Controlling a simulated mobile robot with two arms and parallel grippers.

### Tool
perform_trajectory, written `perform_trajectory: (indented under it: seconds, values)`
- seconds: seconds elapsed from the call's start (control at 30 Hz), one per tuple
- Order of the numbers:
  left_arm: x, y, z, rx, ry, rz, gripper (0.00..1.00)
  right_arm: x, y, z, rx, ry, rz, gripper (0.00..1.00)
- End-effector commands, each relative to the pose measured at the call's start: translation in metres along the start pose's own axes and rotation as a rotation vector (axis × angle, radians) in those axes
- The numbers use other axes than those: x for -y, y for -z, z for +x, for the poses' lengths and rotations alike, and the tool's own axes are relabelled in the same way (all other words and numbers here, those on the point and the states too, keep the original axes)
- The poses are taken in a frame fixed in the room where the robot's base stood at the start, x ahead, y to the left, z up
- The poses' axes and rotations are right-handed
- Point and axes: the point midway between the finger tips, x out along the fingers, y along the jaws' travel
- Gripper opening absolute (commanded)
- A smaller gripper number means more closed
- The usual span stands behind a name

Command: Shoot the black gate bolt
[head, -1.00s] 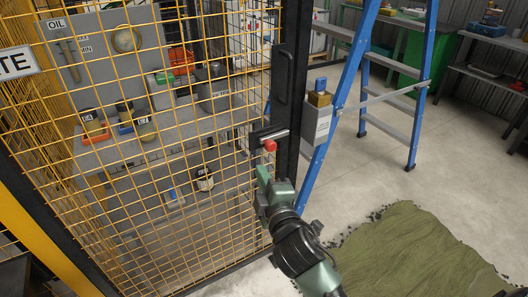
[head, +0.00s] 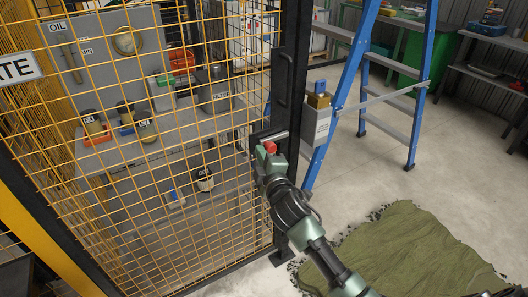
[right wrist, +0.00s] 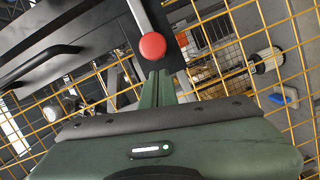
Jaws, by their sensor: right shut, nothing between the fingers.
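The gate bolt is a metal bar (head: 272,136) on a black plate at the edge of the mesh gate (head: 180,200), with a red knob (head: 270,147) at its near end. The knob and bar also show in the right wrist view, the red knob (right wrist: 152,46) just beyond my fingertips. My right gripper (head: 265,156) is shut and empty, with its fingertips right at the red knob. I cannot tell whether they touch it. My left gripper is not in view.
A black gate post with a handle (head: 283,80) stands above the bolt. A grey box (head: 316,125) hangs right of the post, beside a blue ladder (head: 345,95). Shelves stand behind the mesh.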

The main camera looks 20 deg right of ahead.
Motion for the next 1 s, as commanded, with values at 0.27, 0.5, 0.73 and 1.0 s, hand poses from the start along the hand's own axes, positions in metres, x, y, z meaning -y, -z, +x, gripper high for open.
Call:
perform_trajectory:
  seconds: [0.27,0.5,0.73,1.0]
  values:
    - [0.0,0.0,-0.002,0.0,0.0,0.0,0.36,0.0,-0.011,0.002,0.0,0.0,0.001,0.0]
    - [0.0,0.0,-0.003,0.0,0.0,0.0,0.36,-0.001,-0.012,0.003,0.0,0.0,0.0,0.0]
    - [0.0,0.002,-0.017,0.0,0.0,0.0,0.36,-0.013,-0.047,0.011,0.003,0.0,-0.004,0.0]
    - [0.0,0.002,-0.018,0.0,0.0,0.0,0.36,-0.014,-0.059,0.014,0.002,-0.001,0.0,0.0]
